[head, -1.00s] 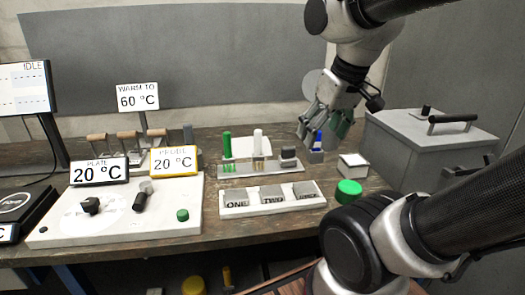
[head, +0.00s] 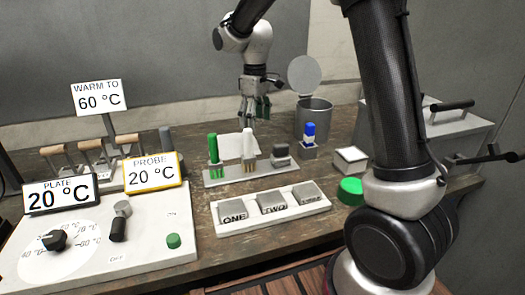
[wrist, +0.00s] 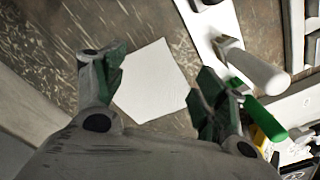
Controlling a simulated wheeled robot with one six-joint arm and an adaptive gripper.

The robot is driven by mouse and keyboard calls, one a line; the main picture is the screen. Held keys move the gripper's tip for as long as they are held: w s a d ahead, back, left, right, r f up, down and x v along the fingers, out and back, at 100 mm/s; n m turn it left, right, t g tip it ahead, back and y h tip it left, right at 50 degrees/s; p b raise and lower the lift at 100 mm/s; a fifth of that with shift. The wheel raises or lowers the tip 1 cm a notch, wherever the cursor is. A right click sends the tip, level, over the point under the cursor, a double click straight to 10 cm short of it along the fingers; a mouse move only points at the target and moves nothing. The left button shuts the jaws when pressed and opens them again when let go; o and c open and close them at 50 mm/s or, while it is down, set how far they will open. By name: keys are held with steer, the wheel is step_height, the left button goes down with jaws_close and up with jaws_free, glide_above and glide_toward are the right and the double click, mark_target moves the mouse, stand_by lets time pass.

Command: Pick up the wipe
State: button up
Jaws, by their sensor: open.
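The wipe (wrist: 153,85) is a flat white square sheet lying on the wooden table. In the head view, the wipe (head: 230,147) shows as a white patch behind the rack, partly hidden by the upright tools. My gripper (head: 254,110) is above the back of the table, behind the rack. In the wrist view my gripper (wrist: 160,76) is open and empty, its two green-padded fingers apart on either side of the wipe. I cannot tell the exact height above the sheet.
A rack (head: 245,172) holds a green-handled and a white-handled tool close by the wipe. A metal bin (head: 313,120) with a raised lid stands right of my gripper. A blue-capped item (head: 309,135) stands in front of the bin. A tray with labelled blocks (head: 270,209) lies nearer.

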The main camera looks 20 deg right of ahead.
mark_target(257, 153)
step_height(257, 153, down, 10)
steer(key=shift+r, duration=0.1)
stand_by(0.4)
steer(key=shift+f, duration=0.2)
steer(key=shift+f, duration=0.15)
steer(key=shift+s+f, duration=0.1)
steer(key=c, duration=0.7)
steer(key=shift+c, duration=0.2)
step_height(257, 153, up, 3)
steer(key=shift+r, duration=0.15)
steer(key=c, duration=0.8)
step_height(257, 153, up, 8)
steer(key=shift+r, duration=0.15)
jaws_close()
steer(key=shift+r, duration=0.3)
